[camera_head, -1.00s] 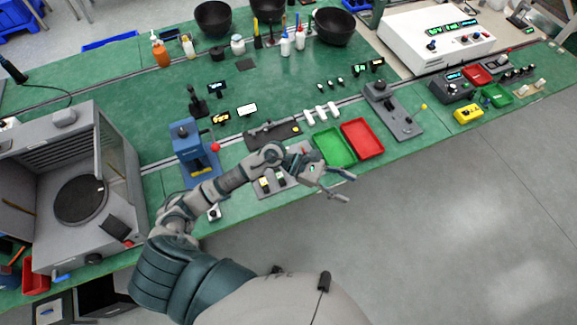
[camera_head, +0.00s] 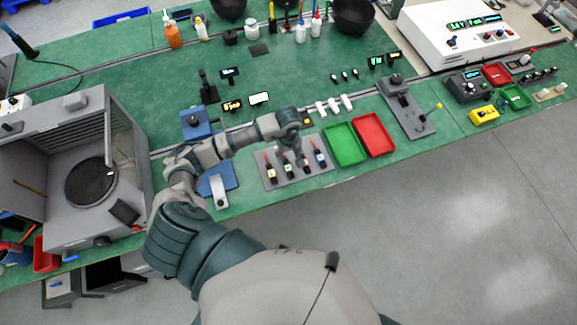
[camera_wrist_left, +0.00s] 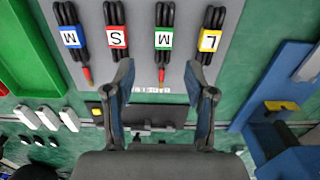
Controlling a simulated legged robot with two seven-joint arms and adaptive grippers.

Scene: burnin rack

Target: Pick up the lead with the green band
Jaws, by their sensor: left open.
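The lead with the green band (camera_wrist_left: 163,40) lies with its black body on a grey board, second from the right in the left wrist view. It is also second from the left on the board in the head view (camera_head: 289,172). My left gripper (camera_wrist_left: 161,80) is open and empty; the green-banded lead lines up between its two fingers, beyond the tips. In the head view my left gripper (camera_head: 293,157) is over the back part of the board and partly covers the leads. My right gripper is not in view.
Beside it on the grey board (camera_head: 268,184) lie leads with yellow (camera_wrist_left: 209,40), red (camera_wrist_left: 116,38) and blue (camera_wrist_left: 71,37) bands, closely spaced. A green tray (camera_head: 345,143) and a red tray (camera_head: 374,135) stand right of the board. A blue fixture (camera_head: 196,125) stands to its left.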

